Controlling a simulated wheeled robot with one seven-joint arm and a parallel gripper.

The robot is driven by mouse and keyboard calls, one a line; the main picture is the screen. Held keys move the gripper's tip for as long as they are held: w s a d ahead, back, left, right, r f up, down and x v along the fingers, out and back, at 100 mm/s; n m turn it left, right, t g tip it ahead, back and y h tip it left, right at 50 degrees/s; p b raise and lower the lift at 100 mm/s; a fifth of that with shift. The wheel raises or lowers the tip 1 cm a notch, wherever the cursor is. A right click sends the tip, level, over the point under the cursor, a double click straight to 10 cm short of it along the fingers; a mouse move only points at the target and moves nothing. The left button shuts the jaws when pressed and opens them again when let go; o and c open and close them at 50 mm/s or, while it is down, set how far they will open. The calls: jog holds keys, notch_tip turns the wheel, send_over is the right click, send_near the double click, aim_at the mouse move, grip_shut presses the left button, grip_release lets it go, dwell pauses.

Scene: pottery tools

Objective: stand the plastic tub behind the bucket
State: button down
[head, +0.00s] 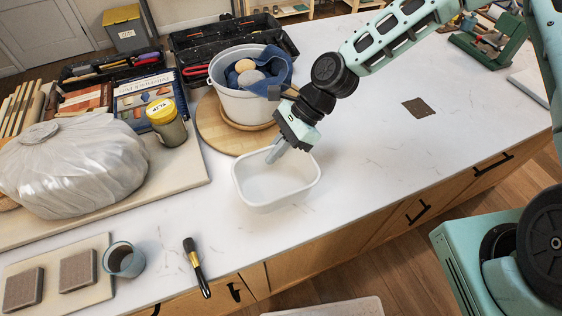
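The plastic tub (262,198) is white, open-topped and rectangular with rounded corners. It is upright at the front edge of the white counter, and I cannot tell if its base touches the counter. The bucket (237,103) is pale grey, stands behind the tub on a round wooden board, and holds a blue cloth and a sponge. My gripper (277,153) is at the tub's back rim, pointing down, with a grey finger over the rim. The other finger is hidden, so I cannot tell if it is shut on the rim.
Behind the bucket is a black tool case (228,38). To the left are a jar with a yellow lid (166,122) and a large plastic-wrapped bundle (75,165). A brush (196,266) and a cup (124,260) are at front left. The counter right of the tub is mostly clear.

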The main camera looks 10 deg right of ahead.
aim_at(276, 163)
jog(key=shift+w+d+f, duration=0.2)
jog(key=shift+d+f, duration=0.05)
jog(key=shift+f, duration=0.4)
jog(key=shift+f+p, duration=0.7)
jog(key=shift+f, duration=1.25)
jog(key=shift+f, duration=0.1)
jog(key=c, duration=1.7)
grip_release()
